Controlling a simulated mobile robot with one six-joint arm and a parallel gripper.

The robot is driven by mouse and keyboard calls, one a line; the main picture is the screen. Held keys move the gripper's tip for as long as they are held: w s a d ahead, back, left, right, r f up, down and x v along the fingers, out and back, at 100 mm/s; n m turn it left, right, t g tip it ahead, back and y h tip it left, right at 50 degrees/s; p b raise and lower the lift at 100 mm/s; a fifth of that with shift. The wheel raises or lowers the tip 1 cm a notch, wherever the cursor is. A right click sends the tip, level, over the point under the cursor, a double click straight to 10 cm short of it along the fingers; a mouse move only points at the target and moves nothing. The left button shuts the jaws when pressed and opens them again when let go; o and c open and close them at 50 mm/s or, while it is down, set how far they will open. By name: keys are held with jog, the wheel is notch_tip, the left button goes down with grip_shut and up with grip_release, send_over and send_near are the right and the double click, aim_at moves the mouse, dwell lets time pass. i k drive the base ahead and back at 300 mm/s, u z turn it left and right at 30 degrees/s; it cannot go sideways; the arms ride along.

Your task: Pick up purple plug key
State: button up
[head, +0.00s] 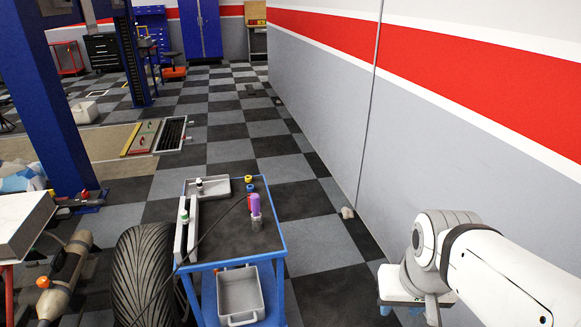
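The purple plug key (255,205) is on the top of a blue trolley (234,236), towards its right side. It has a purple upper part and a grey, metal-looking lower part, and seems to stand upright. My gripper (388,306) is at the lower right, right of the trolley and well apart from the key. Only a small part of it shows beside my white arm, and its fingers cannot be made out.
Small yellow and blue items (250,184) sit behind the key. Grey trays (214,186) line the trolley's back and left. A dark cable crosses its top. A grey bin (240,293) sits lower. A tyre (143,275) stands left; a wall (440,130) bounds the right.

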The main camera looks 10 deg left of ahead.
aim_at(256, 215)
jog(key=u, duration=0.2)
jog(key=i, duration=1.4)
jog(key=u, duration=0.95)
jog(key=k, duration=0.7)
jog(key=u, duration=0.2)
jog(key=i, duration=0.8)
jog(key=z, duration=0.1)
